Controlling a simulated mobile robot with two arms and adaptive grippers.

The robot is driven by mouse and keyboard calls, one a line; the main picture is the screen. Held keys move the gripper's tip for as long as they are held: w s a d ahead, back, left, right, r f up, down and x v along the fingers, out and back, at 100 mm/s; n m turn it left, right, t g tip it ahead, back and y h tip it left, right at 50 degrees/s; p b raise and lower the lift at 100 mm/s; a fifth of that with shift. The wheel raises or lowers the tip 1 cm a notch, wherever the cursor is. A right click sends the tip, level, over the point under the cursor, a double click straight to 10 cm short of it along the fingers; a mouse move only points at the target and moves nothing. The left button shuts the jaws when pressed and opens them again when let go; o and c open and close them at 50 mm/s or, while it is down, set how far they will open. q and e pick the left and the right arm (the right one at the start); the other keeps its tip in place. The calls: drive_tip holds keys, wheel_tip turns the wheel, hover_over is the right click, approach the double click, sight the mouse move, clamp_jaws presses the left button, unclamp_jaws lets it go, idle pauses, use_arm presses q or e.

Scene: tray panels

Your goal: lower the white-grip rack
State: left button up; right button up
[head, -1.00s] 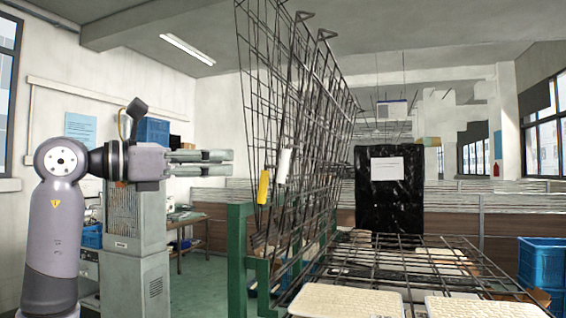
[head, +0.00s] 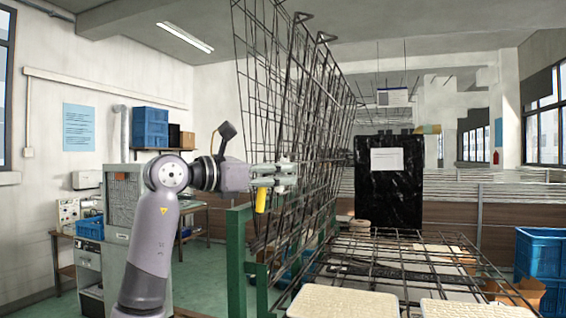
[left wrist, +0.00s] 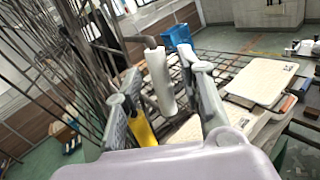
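The wire racks (head: 300,130) stand raised, leaning upright above the green frame (head: 237,250). The white grip (left wrist: 160,80) shows in the left wrist view between the fingers of my left gripper (left wrist: 160,90), with space between it and the right finger. In the head view my left gripper (head: 284,173) is at the rack and hides the white grip. The yellow grip (head: 261,200) hangs just below the gripper; it also shows in the left wrist view (left wrist: 140,128), beside the left finger. The fingers are apart. My right gripper is in no view.
A lowered wire rack (head: 400,255) lies flat at the right, with pale panels (head: 345,301) in front. A black board (head: 388,185) with a paper stands behind. Blue crates (head: 541,265) are at the far right. A grey cabinet (head: 124,220) stands behind my left arm.

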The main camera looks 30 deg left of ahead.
use_arm(q)
drive_tip(key=shift+x, duration=0.75)
drive_tip(key=shift+c, duration=0.3)
clamp_jaws()
